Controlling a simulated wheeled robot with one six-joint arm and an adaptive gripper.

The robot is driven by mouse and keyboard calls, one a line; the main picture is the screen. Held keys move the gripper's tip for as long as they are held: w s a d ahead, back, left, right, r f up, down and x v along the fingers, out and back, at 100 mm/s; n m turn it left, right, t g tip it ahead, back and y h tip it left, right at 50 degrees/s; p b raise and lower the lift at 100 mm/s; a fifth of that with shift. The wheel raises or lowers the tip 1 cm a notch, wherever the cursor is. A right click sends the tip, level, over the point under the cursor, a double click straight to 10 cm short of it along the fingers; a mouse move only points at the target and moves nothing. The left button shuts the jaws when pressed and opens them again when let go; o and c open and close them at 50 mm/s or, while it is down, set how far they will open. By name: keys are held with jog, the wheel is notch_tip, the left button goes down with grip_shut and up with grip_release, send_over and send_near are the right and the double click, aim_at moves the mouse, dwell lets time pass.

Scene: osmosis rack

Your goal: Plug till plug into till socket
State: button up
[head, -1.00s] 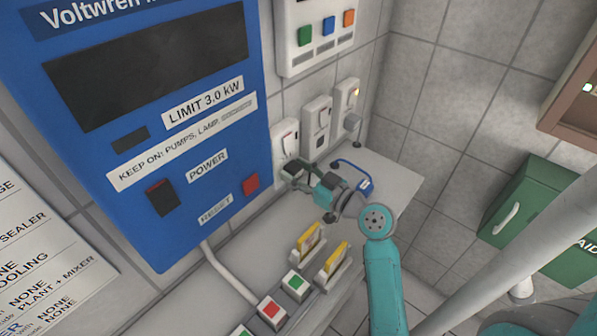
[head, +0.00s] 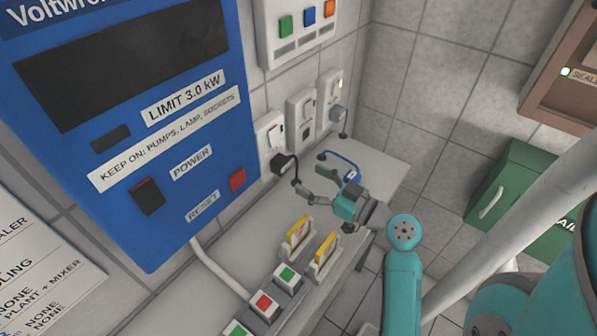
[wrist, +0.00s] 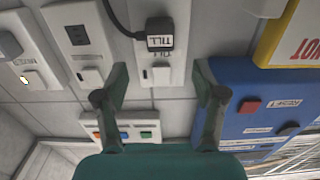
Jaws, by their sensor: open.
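The till plug (head: 282,163) is black and sits against the lower part of the leftmost white wall socket (head: 268,134). In the wrist view the plug (wrist: 160,33) shows a white TILL label, and its black cord runs off it. It appears seated in the till socket (wrist: 163,76), though the pins are hidden. My gripper (head: 311,183) is open and empty, a short way out from the plug. In the wrist view my gripper's fingers (wrist: 161,71) are spread wide, with the socket plate visible between them and the plug beyond their tips.
Two more white sockets (head: 302,116) stand to the right; the farthest holds a grey plug (head: 338,114). Below is a grey counter (head: 384,166) with a blue cable (head: 345,164), yellow cards (head: 299,234) in holders and push buttons (head: 264,305). A blue power unit (head: 120,215) stands left.

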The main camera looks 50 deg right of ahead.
jog(key=shift+s, duration=1.65)
